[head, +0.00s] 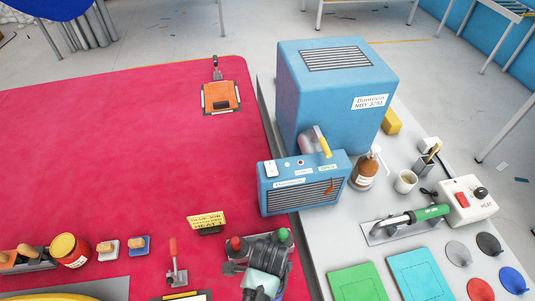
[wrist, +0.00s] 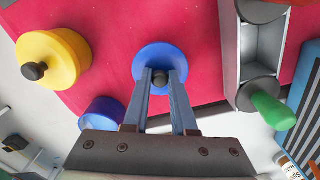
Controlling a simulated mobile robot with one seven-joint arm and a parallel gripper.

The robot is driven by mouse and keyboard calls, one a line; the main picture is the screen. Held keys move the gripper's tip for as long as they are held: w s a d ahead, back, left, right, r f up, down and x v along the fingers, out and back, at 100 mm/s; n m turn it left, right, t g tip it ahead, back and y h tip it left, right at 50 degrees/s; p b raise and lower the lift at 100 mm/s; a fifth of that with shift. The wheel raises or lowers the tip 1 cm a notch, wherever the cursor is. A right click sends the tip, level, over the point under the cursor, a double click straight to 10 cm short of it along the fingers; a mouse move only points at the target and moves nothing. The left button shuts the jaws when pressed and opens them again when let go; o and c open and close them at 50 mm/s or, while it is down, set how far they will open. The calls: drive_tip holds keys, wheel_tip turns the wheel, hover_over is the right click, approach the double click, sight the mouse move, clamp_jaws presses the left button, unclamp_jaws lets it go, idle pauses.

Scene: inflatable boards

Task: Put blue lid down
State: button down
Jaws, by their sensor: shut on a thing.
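The blue lid (wrist: 158,54) is a round disc with a dark knob at its centre, in the wrist view. My gripper (wrist: 161,77) is shut on that knob, its two blue fingers on either side. The lid appears above the red mat (wrist: 112,20); I cannot tell whether it touches it. A blue pot (wrist: 103,112) is just below and left of the lid, partly hidden by my gripper.
A yellow pot (wrist: 52,58) with a dark knob stands left. The grey tray (wrist: 240,70) with a green-handled part (wrist: 270,110) is close on the right. A yellow sign (head: 207,221) and a red-handled clamp (head: 175,262) stand nearby. The red mat's middle (head: 120,160) is clear.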

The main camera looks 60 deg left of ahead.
drive_tip(key=shift+f, duration=1.35)
drive_tip(key=shift+f, duration=0.2)
drive_tip(key=c, duration=0.7)
unclamp_jaws()
